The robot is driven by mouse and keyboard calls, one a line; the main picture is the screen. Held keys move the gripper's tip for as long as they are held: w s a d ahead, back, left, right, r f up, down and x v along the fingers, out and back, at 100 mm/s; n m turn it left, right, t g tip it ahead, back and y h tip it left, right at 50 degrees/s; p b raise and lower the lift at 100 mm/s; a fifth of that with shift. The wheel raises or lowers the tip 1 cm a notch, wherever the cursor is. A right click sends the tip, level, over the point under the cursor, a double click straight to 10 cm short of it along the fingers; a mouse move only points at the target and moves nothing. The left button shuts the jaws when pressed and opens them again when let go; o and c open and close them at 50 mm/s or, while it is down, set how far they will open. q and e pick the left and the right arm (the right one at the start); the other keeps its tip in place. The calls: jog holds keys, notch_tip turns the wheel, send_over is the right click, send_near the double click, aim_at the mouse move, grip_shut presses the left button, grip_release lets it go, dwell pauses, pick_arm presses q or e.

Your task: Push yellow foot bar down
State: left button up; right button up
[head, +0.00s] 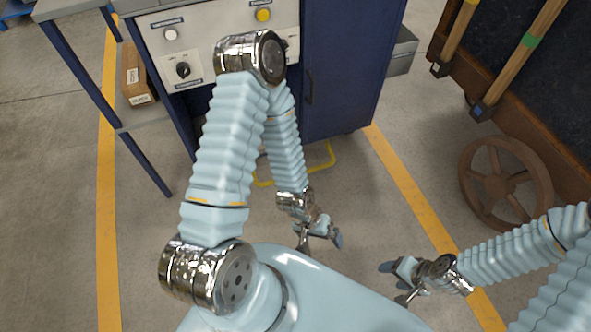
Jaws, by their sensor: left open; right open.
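The yellow foot bar (331,155) is a thin yellow loop low at the floor, in front of the blue cabinet's base. My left arm hides part of it, and its left end shows beside that arm. My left gripper (320,240) is open and empty, nearer to me than the bar and apart from it. My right gripper (393,283) is open and empty over the floor at the lower right, further from the bar.
A blue machine cabinet (345,70) with a grey control panel (200,45) stands behind the bar. A grey side table (75,8) with a cardboard box (134,75) is at left. A rusty handwheel (504,183) leans at right. Floor between the yellow lines is clear.

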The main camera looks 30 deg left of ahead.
dwell(0.4)
pick_arm(q)
grip_shut()
dwell(0.4)
dwell(1.2)
